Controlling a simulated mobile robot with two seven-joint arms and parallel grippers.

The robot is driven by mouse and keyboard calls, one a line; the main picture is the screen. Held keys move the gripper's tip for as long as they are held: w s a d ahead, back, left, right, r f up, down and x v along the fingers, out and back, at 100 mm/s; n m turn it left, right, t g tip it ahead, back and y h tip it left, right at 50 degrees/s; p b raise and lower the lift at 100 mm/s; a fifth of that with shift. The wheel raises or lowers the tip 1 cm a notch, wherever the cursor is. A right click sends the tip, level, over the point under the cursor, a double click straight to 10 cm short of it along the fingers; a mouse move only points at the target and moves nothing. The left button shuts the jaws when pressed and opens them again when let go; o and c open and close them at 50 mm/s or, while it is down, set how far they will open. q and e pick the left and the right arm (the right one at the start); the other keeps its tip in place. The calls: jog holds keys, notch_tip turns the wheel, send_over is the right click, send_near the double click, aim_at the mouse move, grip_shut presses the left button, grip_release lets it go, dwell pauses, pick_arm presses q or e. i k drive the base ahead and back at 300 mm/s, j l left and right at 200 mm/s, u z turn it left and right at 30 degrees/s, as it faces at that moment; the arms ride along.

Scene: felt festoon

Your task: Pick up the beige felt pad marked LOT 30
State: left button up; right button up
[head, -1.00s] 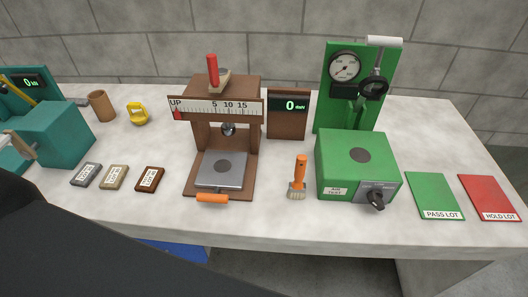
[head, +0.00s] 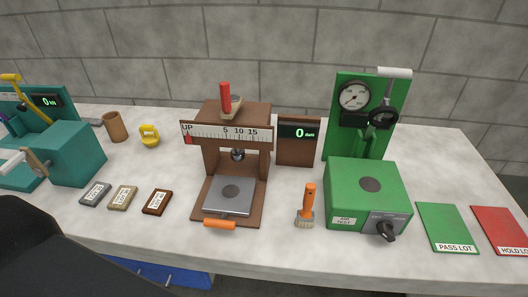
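The beige felt pad (head: 123,197) lies flat on the grey table at the left, the middle one in a row of three pads. A white label is on its top, but its print is too small to read surely. A grey pad (head: 95,194) lies to its left and a dark brown pad (head: 157,202) to its right, with small gaps between. A black part of my arm fills the lower left corner, in front of the table edge. Neither of my grippers shows.
Behind the pads are a teal machine (head: 78,152), a brown cup (head: 115,127) and a yellow object (head: 150,135). A brown press (head: 240,165), a brush (head: 306,206) and a green tester (head: 365,190) stand to the right. Green (head: 447,225) and red (head: 500,228) mats lie far right.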

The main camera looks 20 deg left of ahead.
aim_at(121, 200)
jog(key=u, duration=1.9)
